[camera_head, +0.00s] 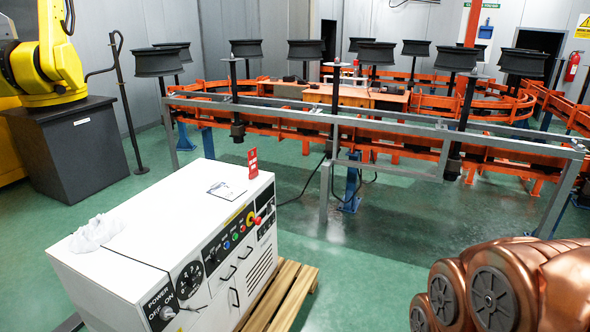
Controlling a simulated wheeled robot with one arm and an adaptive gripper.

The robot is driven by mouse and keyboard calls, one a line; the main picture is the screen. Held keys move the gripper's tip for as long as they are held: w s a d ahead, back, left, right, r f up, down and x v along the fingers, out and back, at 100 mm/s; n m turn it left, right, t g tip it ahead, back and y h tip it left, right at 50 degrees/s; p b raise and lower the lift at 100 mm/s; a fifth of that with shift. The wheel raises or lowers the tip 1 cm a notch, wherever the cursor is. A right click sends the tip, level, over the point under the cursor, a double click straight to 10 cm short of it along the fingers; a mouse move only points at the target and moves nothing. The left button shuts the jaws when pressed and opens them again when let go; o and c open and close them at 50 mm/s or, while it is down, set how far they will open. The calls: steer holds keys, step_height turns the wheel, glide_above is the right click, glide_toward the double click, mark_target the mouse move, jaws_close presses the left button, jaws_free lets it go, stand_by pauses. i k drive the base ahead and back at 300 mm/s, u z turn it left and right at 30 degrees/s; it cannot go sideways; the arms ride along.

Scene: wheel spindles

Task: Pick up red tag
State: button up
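The red tag (253,163) stands upright at the far right corner of the top of a white control cabinet (150,222). It is small and has faint white marks that are too small to read. Nothing covers it. My gripper is not in view. Copper-coloured links of my own arm fill the lower right corner, well apart from the tag.
A paper (227,190) and crumpled white plastic (95,233) lie on the cabinet top. Behind is a grey rail (375,122) with wheel spindles. A yellow robot (48,62) stands left. Green floor (380,285) is clear between.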

mark_target(253, 171)
steer(key=z, duration=0.3)
steer(key=i, duration=3.35)
steer(key=u, duration=3.4)
